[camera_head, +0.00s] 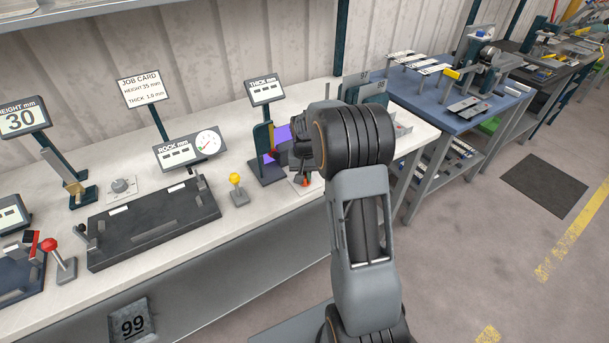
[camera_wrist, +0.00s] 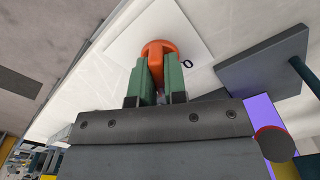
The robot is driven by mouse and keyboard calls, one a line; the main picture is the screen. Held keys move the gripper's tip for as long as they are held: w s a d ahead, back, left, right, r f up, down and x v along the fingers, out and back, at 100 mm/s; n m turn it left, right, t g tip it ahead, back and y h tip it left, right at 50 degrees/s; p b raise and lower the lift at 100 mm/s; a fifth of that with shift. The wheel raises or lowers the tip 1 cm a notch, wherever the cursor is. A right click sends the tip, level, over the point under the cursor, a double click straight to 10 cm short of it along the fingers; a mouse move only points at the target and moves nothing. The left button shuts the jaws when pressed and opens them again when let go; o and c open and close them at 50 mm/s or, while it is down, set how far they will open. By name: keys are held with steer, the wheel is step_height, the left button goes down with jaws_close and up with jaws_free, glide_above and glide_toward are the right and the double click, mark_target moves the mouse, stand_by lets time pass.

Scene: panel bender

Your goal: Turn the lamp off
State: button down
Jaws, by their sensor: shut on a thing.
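Whether this is the lamp I cannot tell.
A THICK mm display (camera_head: 265,89) stands behind the gripper. A yellow-knobbed lever (camera_head: 236,181) and a ROCK mm gauge (camera_head: 190,149) stand to its left. A blue table (camera_head: 462,117) with tools is at the right. The white bench front (camera_head: 262,221) is partly clear.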

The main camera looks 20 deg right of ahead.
steer(key=shift+n, duration=0.4)
steer(key=n+b, duration=0.1)
steer(key=n, duration=0.4)
steer(key=shift+n, duration=0.4)
steer(key=n, duration=0.5)
steer(key=shift+r+n, duration=0.1)
steer(key=shift+n, duration=0.3)
steer(key=c, duration=1.2)
jaws_free()
steer(key=shift+o, duration=0.2)
step_height(320, 180, up, 14)
steer(key=shift+b, duration=0.3)
